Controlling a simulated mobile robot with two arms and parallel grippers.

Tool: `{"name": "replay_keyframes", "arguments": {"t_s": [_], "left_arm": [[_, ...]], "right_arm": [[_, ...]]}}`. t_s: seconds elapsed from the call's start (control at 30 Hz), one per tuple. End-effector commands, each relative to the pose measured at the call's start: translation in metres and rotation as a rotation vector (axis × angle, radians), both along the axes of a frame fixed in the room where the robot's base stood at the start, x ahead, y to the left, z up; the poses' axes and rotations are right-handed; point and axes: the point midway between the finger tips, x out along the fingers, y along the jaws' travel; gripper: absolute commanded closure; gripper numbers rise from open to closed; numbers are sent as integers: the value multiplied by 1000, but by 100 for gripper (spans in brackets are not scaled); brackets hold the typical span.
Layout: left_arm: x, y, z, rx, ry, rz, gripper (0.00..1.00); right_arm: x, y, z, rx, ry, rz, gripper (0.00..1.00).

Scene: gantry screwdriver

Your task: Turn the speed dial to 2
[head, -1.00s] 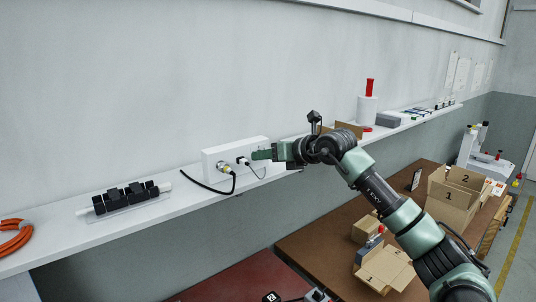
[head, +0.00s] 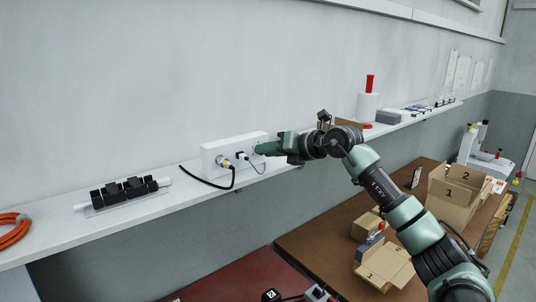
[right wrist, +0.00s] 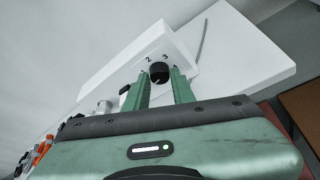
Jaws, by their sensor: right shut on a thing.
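The white control box (head: 212,158) stands on the wall shelf, with two cables plugged into its front. It also shows in the right wrist view (right wrist: 118,72). Its black speed dial (right wrist: 159,74) sits between the two green fingers of my right gripper (right wrist: 160,80), which is shut on it. The numbers 2 and 3 show on the box face above the dial; other marks and the dial's exact setting are hard to make out. In the head view my right gripper (head: 258,149) reaches the right end of the box and hides the dial. My left gripper is out of view.
The cable plugs (head: 227,162) are close to the left of my right gripper. A black switch rack (head: 124,193) and orange cable coil (head: 14,230) lie further left on the shelf (head: 60,241). A white cylinder (head: 367,106) stands to the right. Cartons (head: 452,205) are on the brown table below.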

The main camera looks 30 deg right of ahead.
Motion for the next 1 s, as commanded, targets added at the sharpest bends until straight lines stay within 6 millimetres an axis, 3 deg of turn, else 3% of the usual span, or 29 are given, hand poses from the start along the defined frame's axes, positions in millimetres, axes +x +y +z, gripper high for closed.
{"name": "replay_keyframes", "arguments": {"t_s": [0.4,1.0], "left_arm": [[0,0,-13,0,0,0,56],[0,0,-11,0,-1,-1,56]], "right_arm": [[0,-3,-5,398,33,-1,100],[1,-5,-8,969,78,-2,100]]}}
